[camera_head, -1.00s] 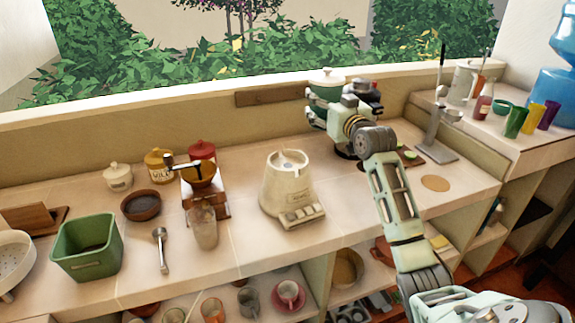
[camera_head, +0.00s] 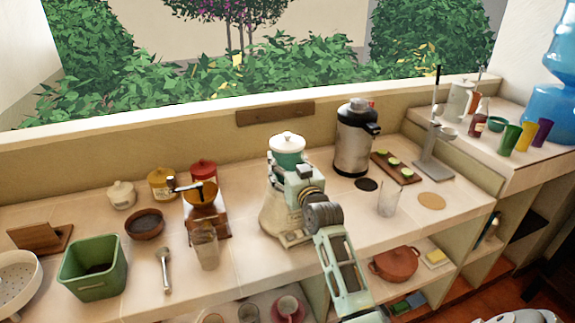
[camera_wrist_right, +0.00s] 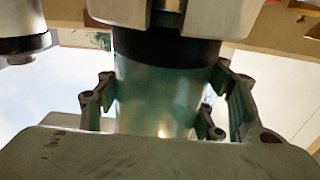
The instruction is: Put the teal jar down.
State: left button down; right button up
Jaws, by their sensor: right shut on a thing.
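The teal jar (camera_head: 287,150) has a white knobbed lid and is upright in the head view. My right gripper (camera_head: 292,168) is shut on it, in front of the cream blender base (camera_head: 275,215). The gripper and arm hide part of the base, and I cannot tell whether the jar touches it. In the right wrist view the jar's teal body (camera_wrist_right: 160,95) stands between the two fingers (camera_wrist_right: 165,105), with a dark band above it. My left gripper is not in view.
A steel urn (camera_head: 355,140), a clear glass (camera_head: 388,200) and a board with green slices (camera_head: 395,168) stand to the right. A coffee grinder (camera_head: 205,205) stands close on the left. A dark round mat (camera_head: 366,184) and a tan one (camera_head: 431,201) lie bare.

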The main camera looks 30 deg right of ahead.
jog(key=shift+f+p, duration=0.25)
jog(key=shift+p, duration=0.1)
jog(key=shift+f, duration=0.3)
jog(key=o, duration=1.9)
jog(key=shift+f, duration=0.1)
